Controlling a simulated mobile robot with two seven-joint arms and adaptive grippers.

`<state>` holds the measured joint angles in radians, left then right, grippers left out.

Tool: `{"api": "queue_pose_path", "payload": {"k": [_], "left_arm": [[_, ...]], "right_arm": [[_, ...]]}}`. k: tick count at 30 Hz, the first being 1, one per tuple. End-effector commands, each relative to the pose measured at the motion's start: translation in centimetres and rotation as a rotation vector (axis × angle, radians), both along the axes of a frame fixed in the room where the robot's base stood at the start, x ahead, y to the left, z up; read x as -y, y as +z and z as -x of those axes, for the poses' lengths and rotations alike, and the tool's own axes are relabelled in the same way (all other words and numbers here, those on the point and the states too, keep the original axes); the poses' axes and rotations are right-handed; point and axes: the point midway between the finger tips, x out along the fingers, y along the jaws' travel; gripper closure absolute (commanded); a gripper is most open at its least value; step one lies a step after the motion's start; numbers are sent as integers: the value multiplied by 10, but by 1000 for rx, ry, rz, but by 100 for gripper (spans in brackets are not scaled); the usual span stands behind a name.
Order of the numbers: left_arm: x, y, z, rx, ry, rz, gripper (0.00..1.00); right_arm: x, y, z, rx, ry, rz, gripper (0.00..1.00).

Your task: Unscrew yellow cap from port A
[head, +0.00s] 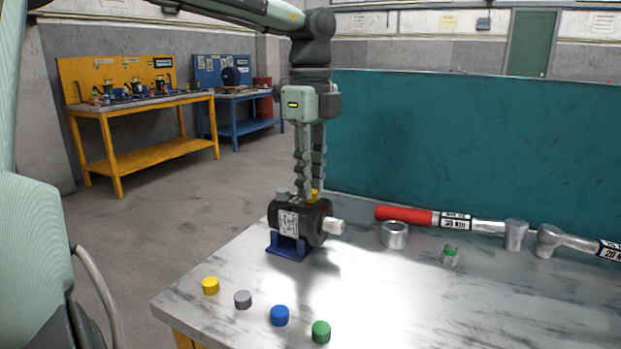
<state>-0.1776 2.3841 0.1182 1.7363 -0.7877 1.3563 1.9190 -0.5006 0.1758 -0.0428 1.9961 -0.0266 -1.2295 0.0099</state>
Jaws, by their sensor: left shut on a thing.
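The black hydraulic motor (318,222) lies on its side in a blue stand (288,246) on the table, with a light shaft end pointing right. A yellow cap (313,194) sits on top of the motor, partly hidden by my fingers. A grey cap (282,192) is on top of it to the left. My left gripper (312,192) points straight down from above, its fingers shut on the yellow cap at the motor's top. The port lettering cannot be read. My right gripper is not in view.
Loose yellow (211,285), grey (243,299), blue (280,315) and green (321,331) caps line the table's (400,310) front left. A metal ring (395,235), a small green-topped part (450,254) and a red-handled torque wrench (405,215) lie right of the motor. A teal panel (450,140) stands behind.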

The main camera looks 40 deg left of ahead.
Motion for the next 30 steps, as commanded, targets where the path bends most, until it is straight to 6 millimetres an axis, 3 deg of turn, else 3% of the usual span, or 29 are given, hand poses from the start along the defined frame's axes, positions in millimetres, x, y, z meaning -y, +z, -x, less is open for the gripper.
{"api": "queue_pose_path", "payload": {"k": [5,16,26,30], "left_arm": [[0,-2,0,0,46,-2,100],[0,-1,1,0,464,-3,100],[1,1,1,-2,503,1,100],[0,0,0,0,625,-1,100]], "right_arm": [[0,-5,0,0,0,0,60],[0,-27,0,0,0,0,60],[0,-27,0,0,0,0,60],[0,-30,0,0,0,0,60]]}}
